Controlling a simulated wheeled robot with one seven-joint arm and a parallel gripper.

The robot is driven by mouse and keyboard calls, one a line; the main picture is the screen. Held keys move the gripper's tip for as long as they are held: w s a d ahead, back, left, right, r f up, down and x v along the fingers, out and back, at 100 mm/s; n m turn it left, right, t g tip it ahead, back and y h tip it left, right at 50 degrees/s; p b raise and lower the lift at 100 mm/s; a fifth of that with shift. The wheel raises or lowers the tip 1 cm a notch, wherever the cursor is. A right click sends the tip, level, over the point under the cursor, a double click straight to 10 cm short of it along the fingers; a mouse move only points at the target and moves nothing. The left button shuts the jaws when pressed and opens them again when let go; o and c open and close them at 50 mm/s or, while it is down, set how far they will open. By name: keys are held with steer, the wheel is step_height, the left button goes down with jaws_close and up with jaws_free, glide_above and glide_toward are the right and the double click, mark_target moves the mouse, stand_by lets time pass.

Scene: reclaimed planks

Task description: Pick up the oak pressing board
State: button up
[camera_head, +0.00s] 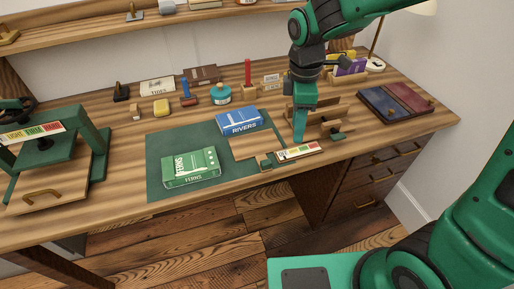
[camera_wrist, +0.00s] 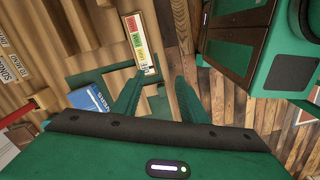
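A flat tan wooden board (camera_head: 250,146), which looks like the oak pressing board, lies on the green mat (camera_head: 160,150) below the blue RIVERS box (camera_head: 239,122). In the wrist view, a tan board surface (camera_wrist: 116,80) shows beside the left finger, close to the RIVERS box (camera_wrist: 92,102). My gripper (camera_head: 299,137) points down just right of the board, apart from it. The wrist view shows my gripper (camera_wrist: 160,92) with its two green fingers spread and nothing held between them.
A coloured gauge strip (camera_head: 299,151) lies at the desk's front edge, near my fingers. A green FERNS box (camera_head: 191,167) lies on the mat. A press (camera_head: 50,160) stands at left.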

steer(key=a+f+n, duration=0.2)
steer(key=a+n, duration=0.2)
steer(key=a, duration=0.4)
glide_above(265, 162)
steer(key=f, duration=0.4)
steer(key=shift+w+a+f, duration=0.25)
steer(key=shift+f, duration=0.15)
steer(key=shift+s+d+f, duration=0.15)
steer(key=shift+f, duration=1.45)
steer(key=shift+s+d+f, duration=0.1)
steer(key=shift+f, duration=1.45)
steer(key=shift+c, duration=0.6)
jaws_close()
